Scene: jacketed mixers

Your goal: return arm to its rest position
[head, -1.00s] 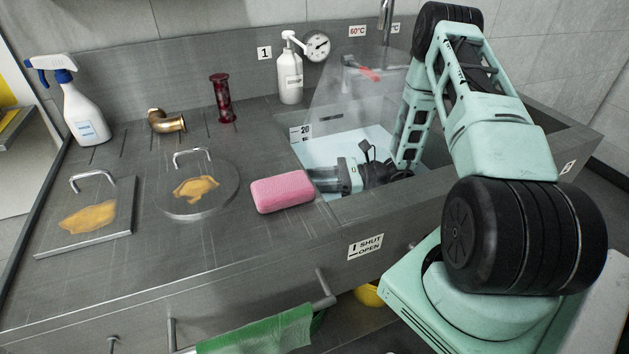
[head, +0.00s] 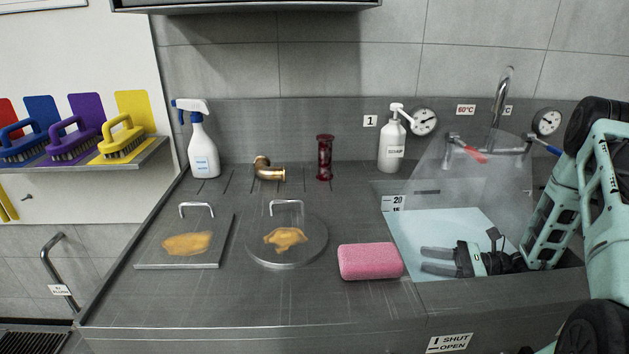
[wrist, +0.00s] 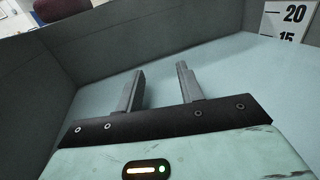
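My gripper (head: 438,260) is over the sink basin (head: 440,222) at the right of the counter, pointing left in the head view. In the wrist view its two grey fingers (wrist: 158,88) stand apart with nothing between them, so it is open and empty. My arm reaches in from the right edge of the head view. A pink sponge (head: 370,261) lies on the counter just left of the basin, apart from the fingers.
A round lid (head: 257,250) and a square lid (head: 153,252), both stained, lie to the left. A spray bottle (head: 202,150), brass elbow (head: 268,172), red spool (head: 325,160) and soap dispenser (head: 391,150) stand behind. A faucet (head: 500,100) and clear panel (head: 460,180) are at the basin.

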